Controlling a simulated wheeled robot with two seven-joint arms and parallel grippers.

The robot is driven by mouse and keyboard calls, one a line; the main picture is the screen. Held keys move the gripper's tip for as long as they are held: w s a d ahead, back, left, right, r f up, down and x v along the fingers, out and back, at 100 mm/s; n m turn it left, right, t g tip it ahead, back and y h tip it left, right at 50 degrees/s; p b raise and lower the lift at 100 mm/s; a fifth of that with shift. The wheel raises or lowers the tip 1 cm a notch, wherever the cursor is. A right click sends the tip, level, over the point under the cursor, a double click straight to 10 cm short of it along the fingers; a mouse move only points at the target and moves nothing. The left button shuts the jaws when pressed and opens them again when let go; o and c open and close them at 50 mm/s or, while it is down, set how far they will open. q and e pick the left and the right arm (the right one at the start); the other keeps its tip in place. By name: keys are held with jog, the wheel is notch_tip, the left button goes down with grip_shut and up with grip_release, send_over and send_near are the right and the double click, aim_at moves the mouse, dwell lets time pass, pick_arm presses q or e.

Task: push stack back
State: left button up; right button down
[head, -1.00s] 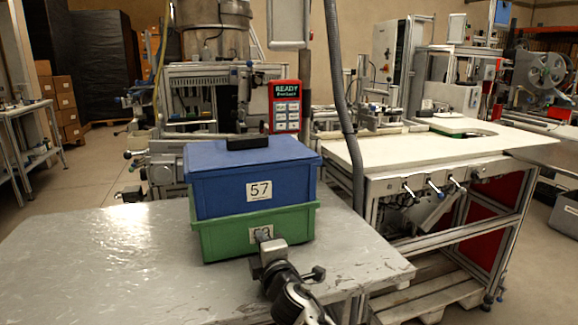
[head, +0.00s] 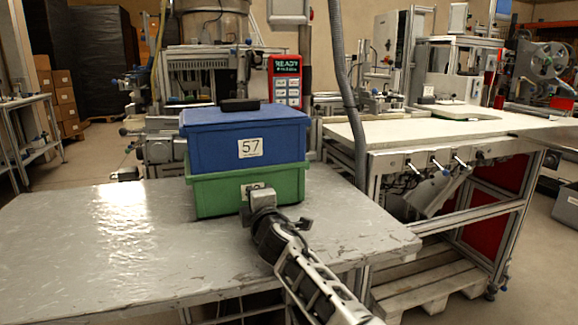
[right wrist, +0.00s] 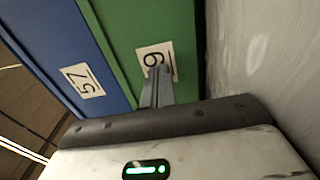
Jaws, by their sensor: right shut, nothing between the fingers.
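A stack of two plastic boxes stands on the grey metal table (head: 110,240). The blue box (head: 215,150), labelled 57, sits on the green box (head: 222,195), whose label is partly hidden. A small black object (head: 240,105) lies on the blue lid. My right gripper (head: 253,203) is shut and empty, its tips at the green box's front face, over its label. In the right wrist view the closed fingers (right wrist: 158,82) meet the green box (right wrist: 125,35) at its label, apparently touching; the blue box (right wrist: 62,60) is beside it. My left gripper is not in view.
The table is clear left of and in front of the stack. A machine with a red-framed READY panel (head: 286,80) stands behind. A thick grey hose (head: 350,100) hangs just right of the stack. A white-topped workbench (head: 430,130) is at the right.

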jog(key=shift+s+r+p, duration=0.1)
jog(key=shift+s+p, duration=0.05)
jog(key=shift+p, duration=0.2)
jog(key=p+v, duration=0.2)
jog(key=p, duration=0.1)
jog(key=shift+r, duration=0.2)
jog(key=p+v, duration=0.3)
jog(key=shift+s+d+f, duration=0.15)
jog(key=shift+s+d, duration=0.1)
jog(key=shift+s, duration=0.1)
jog(key=shift+s+d+f+p, duration=0.1)
jog(key=shift+s+d+p, duration=0.05)
jog(key=shift+s+p, duration=0.3)
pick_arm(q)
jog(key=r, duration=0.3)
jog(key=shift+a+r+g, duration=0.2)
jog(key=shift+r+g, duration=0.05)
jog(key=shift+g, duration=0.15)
pick_arm(e)
jog(key=shift+f, duration=0.1)
